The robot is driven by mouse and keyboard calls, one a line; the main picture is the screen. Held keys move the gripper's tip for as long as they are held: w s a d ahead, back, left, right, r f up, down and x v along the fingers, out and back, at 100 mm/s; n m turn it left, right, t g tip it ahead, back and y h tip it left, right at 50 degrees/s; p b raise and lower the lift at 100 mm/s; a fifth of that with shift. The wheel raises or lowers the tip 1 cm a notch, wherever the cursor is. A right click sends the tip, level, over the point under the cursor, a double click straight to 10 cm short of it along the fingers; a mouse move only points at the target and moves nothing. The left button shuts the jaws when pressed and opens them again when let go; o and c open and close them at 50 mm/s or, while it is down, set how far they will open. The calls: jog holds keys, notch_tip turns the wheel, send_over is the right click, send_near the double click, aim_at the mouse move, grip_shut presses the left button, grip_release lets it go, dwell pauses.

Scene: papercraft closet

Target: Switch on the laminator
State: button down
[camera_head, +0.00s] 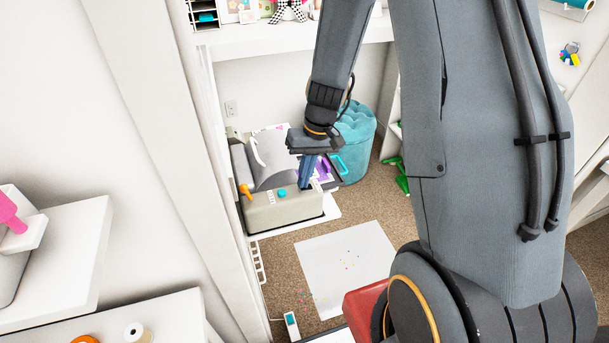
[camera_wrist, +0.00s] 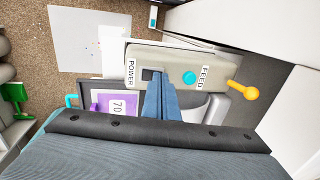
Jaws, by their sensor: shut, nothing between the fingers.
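The laminator is a beige-grey machine (camera_head: 285,214) on a low white shelf, and its top panel (camera_wrist: 215,70) fills the middle of the wrist view. A POWER label (camera_wrist: 131,72) lies beside a small dark switch (camera_wrist: 148,74). A teal round button (camera_wrist: 189,78) sits next to a FEED label (camera_wrist: 204,77), and an orange lever (camera_wrist: 243,90) sticks out at that end. My gripper (camera_head: 305,186) is shut and empty, pointing down at the panel. In the wrist view its blue fingertips (camera_wrist: 161,79) are at the switch and partly cover it; I cannot tell whether they touch.
A purple card marked 70 (camera_wrist: 116,105) lies beside the machine. A teal tufted stool (camera_head: 355,140) stands behind it. A white sheet (camera_head: 346,268) with coloured specks lies on the brown carpet. A white wall and door frame (camera_head: 165,150) close off the left side.

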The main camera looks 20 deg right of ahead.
jog(key=shift+a+f, duration=0.1)
jog(key=shift+f, duration=0.05)
dwell(0.4)
jog(key=shift+d, duration=0.8)
jog(key=shift+r, duration=0.2)
jog(key=shift+d+r+p, duration=0.1)
jog(key=shift+r+p, duration=0.3)
jog(key=shift+r, duration=0.15)
jog(key=v, duration=1.2)
jog(key=shift+r, duration=0.4)
jog(key=shift+d, duration=0.1)
